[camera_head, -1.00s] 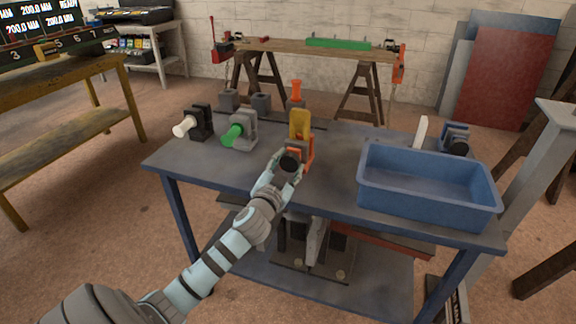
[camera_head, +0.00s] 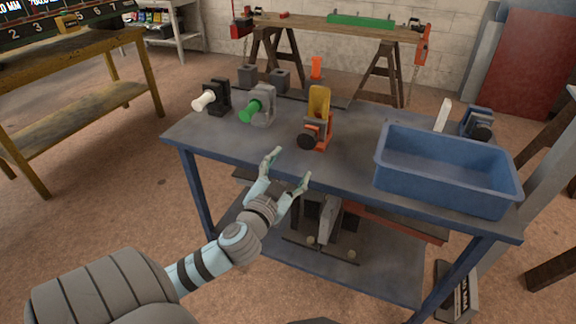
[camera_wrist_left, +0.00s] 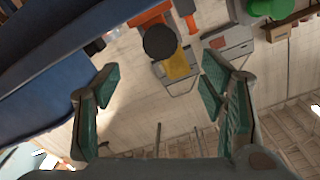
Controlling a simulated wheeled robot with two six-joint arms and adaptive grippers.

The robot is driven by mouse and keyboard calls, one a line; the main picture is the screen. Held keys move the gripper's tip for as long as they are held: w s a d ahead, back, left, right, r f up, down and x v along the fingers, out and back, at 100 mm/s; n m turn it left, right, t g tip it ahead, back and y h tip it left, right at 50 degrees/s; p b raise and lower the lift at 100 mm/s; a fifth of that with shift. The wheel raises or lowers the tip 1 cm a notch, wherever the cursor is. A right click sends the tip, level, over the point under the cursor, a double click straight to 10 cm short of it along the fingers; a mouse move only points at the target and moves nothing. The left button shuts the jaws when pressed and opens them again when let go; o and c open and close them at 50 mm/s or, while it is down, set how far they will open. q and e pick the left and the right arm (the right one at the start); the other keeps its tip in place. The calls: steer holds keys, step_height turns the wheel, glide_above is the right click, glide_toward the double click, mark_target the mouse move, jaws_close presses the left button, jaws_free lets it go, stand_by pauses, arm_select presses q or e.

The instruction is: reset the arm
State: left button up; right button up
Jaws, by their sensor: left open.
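My left gripper (camera_head: 286,170) is open and empty in the head view. It sits in front of the blue bench's (camera_head: 222,148) near edge, apart from the things on the bench. Its two fingers also stand apart in the left wrist view (camera_wrist_left: 160,105). Beyond them in that view is the orange clamp (camera_wrist_left: 150,14) with its round black knob (camera_wrist_left: 160,42) and yellow part (camera_wrist_left: 178,66). In the head view, the orange clamp (camera_head: 318,128) stands on the bench, clear of the fingers. My right gripper is not in view.
A blue bin (camera_head: 445,185) stands on the bench's right side. Left of the orange clamp are a clamp with a green handle (camera_head: 252,110) and a black one with a white handle (camera_head: 205,100). Sawhorses with a plank (camera_head: 335,32) stand behind. Floor left of the bench is clear.

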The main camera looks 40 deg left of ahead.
arm_select(q)
steer(key=shift+s+d, duration=0.15)
steer(key=shift+s, duration=0.25)
